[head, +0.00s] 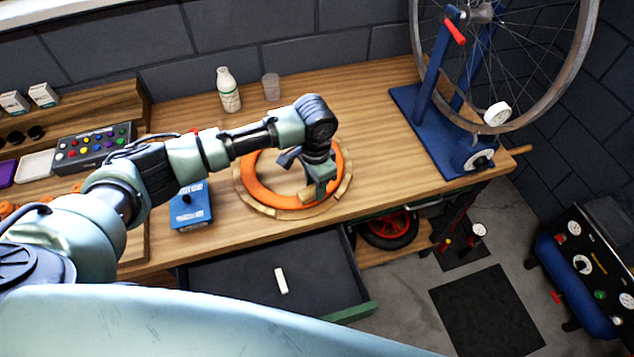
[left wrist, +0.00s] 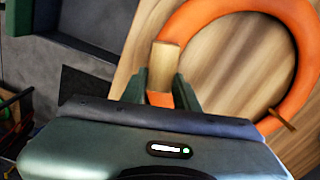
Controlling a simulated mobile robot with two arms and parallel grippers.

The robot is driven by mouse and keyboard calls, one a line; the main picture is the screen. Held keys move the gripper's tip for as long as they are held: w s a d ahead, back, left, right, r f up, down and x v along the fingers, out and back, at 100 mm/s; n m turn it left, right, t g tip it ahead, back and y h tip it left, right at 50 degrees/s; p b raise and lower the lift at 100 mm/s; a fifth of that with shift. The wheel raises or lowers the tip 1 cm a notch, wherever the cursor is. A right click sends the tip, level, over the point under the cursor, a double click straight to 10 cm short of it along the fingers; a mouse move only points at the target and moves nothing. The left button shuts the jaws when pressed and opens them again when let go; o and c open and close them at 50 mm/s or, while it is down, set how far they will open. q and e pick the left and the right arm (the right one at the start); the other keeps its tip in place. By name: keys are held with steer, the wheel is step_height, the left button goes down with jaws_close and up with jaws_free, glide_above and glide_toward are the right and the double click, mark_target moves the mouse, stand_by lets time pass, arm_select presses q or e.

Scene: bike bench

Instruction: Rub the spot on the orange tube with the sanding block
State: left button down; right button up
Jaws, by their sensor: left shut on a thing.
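The orange tube (head: 256,182) is a ring lying on the wooden bench inside a tan ring. It also shows in the left wrist view (left wrist: 309,65). My left gripper (head: 314,199) is over the near right part of the tube, pointing down. It is shut on a tan sanding block, which shows between the fingers in the left wrist view (left wrist: 165,62). A bit of orange shows right under the block there; I cannot tell whether they touch. The spot cannot be made out. My right gripper is not in view.
An open drawer (head: 230,280) with a white stick (head: 281,281) is below the bench front. A blue box (head: 191,207) lies left of the tube. A white bottle (head: 228,90) and a cup (head: 271,87) stand behind. A blue wheel stand (head: 425,120) is at right.

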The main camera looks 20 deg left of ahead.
arm_select(q)
steer(key=shift+w+d, duration=0.15)
steer(key=shift+d, duration=0.05)
steer(key=shift+w+d+b, duration=0.4)
steer(key=shift+w+d, duration=0.35)
steer(key=shift+w, duration=0.2)
steer(key=shift+s+a, duration=0.1)
steer(key=shift+s+a+p, duration=0.65)
steer(key=shift+s+p, duration=0.1)
steer(key=shift+p, duration=0.3)
steer(key=shift+s+a+f, duration=0.15)
steer(key=shift+s+a, duration=0.1)
steer(key=shift+s, duration=0.05)
